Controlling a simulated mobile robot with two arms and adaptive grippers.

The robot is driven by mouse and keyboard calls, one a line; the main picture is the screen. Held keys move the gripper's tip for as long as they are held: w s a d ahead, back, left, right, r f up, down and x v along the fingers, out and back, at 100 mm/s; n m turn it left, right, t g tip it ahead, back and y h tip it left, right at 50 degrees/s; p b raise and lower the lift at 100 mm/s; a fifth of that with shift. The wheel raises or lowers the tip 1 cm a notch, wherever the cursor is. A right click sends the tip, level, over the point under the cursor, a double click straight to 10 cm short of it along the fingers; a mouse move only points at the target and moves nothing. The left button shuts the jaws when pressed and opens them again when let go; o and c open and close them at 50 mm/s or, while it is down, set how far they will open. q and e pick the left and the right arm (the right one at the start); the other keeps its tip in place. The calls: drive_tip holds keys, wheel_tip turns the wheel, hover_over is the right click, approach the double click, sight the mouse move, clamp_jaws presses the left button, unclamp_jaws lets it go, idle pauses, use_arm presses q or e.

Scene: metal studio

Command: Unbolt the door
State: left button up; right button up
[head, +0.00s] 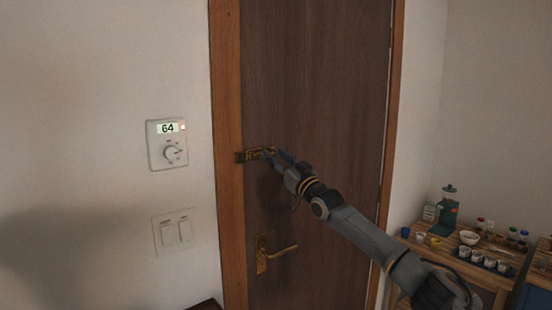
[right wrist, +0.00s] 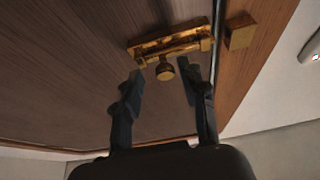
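A dark brown wooden door (head: 315,60) stands closed in an orange-brown frame (head: 228,100). A brass bolt (head: 254,153) sits near the door's left edge, above a brass lever handle (head: 276,254). In the right wrist view the bolt (right wrist: 170,44) has a round knob (right wrist: 165,71), and a separate brass catch block (right wrist: 240,31) is on the frame. My right gripper (head: 278,152) is at the bolt. In the right wrist view its fingers (right wrist: 162,80) are apart, with the knob between or just beyond their tips; contact is unclear. My left gripper is not in view.
A thermostat (head: 167,144) reading 64 and a light switch plate (head: 175,232) are on the wall at left. A wooden table (head: 484,281) with cups, jars and a bowl stands at lower right.

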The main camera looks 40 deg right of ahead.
drive_tip(key=shift+a+f, duration=0.1)
drive_tip(key=v, duration=1.2)
idle(0.4)
idle(0.5)
